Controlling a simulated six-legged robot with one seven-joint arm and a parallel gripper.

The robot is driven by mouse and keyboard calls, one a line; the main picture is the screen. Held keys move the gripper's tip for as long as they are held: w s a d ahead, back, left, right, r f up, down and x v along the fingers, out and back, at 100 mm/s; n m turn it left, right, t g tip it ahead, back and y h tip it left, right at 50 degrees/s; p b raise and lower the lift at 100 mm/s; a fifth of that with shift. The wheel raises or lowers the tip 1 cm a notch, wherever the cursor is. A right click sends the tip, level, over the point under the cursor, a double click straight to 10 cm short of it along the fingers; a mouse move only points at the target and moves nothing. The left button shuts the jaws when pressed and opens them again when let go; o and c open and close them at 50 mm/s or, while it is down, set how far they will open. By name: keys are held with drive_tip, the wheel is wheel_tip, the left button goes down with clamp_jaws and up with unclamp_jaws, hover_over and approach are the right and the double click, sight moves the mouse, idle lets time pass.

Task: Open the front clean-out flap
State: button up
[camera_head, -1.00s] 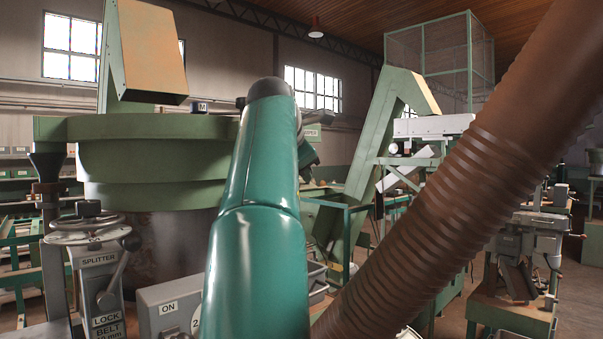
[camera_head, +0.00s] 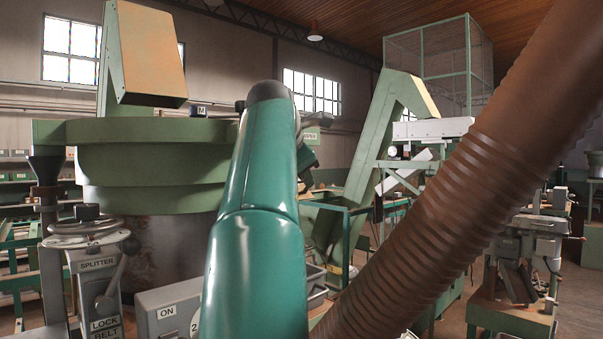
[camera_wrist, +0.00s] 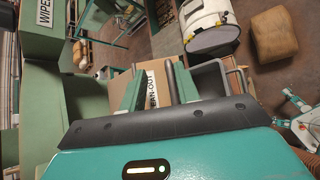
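The clean-out flap shows in the wrist view as a tan panel (camera_wrist: 112,72) with a white label (camera_wrist: 152,88) reading "...AN-OUT". My gripper (camera_wrist: 156,80) has its two green fingers apart, one on each side of the label. A dark rod-like part stands by the right finger; I cannot tell whether it touches the finger. The flap appears shut, though its lower part is hidden behind my gripper's black bar. In the head view my teal arm covers the middle, and neither the fingers nor the flap can be made out.
A green machine wall (camera_wrist: 45,100) with a "WIPER" label stands left in the wrist view. A grey bin (camera_wrist: 208,82) is close on the right. A white canister (camera_wrist: 208,25) and a brown sack (camera_wrist: 275,35) lie beyond. The splitter post (camera_head: 97,280) and round green hopper (camera_head: 150,165) stand left.

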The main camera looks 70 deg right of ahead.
drive_tip(key=shift+a+r, duration=0.1)
drive_tip(key=v, duration=1.3)
drive_tip(key=shift+a+r, duration=0.2)
drive_tip(key=shift+c, duration=0.4)
